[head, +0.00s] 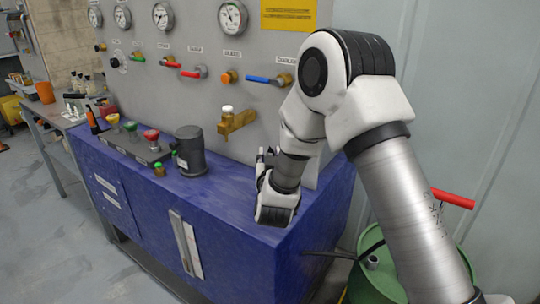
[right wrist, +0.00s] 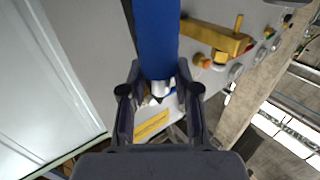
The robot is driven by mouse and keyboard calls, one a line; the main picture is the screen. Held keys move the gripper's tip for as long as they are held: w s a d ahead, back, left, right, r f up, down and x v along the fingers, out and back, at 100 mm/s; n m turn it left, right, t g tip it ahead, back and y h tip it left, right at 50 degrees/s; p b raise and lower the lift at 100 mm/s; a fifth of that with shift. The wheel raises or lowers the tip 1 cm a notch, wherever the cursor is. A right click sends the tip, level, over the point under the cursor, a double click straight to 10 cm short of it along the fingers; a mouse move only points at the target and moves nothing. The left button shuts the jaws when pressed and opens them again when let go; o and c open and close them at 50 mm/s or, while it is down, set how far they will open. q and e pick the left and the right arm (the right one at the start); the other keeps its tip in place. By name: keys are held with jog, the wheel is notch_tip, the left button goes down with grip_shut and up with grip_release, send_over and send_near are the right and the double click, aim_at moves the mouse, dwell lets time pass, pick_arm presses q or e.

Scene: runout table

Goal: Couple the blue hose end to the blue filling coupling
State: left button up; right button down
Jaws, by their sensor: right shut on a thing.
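My right gripper (right wrist: 158,92) is shut on the blue hose end (right wrist: 156,38) in the right wrist view. The hose end is a thick blue cylinder with a silvery metal part between the fingers. In the head view my right arm reaches over the blue cabinet, and only a little of what seems to be the right gripper (head: 266,157) shows close to the grey panel. The hose end is hidden there by the arm. I cannot make out the blue filling coupling in either view. My left gripper is not in view.
A brass tap (head: 235,120) sticks out of the grey panel (head: 200,90), left of my arm. Gauges and coloured valve handles sit above it. A dark cylinder (head: 190,150) and several coloured knobs stand on the blue cabinet (head: 235,215). A green drum (head: 375,265) stands at right.

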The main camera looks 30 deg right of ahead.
jog(key=shift+f+b, duration=0.9)
jog(key=shift+f, duration=0.3)
jog(key=c, duration=0.8)
grip_release()
jog(key=shift+o, duration=0.2)
jog(key=shift+s, duration=0.1)
jog(key=v, duration=1.2)
